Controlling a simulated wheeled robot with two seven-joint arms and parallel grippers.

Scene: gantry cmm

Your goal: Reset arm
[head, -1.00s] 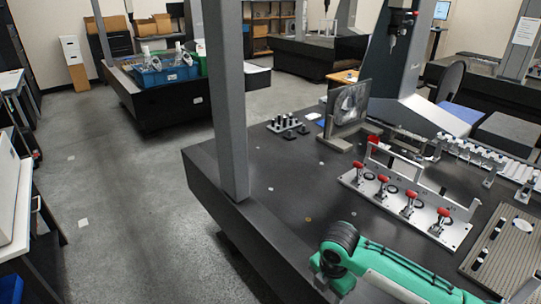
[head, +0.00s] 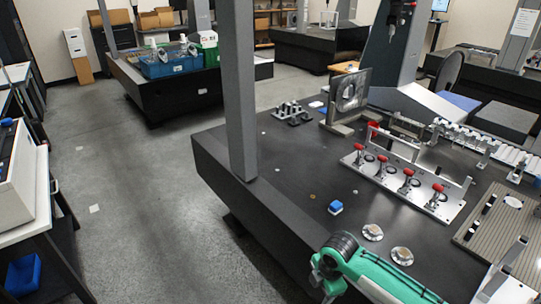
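One of my arms, teal with a black joint (head: 340,249), crosses the bottom right of the head view. It passes over the near part of the dark table (head: 290,195), and I cannot tell whether it touches anything. Its gripper is not in view. My other arm and its gripper are not in view either.
A plate with red-handled clamps (head: 413,185) and a grooved plate (head: 502,230) lie to the right. A grey post (head: 238,90) rises from the table. Open floor (head: 140,190) lies left.

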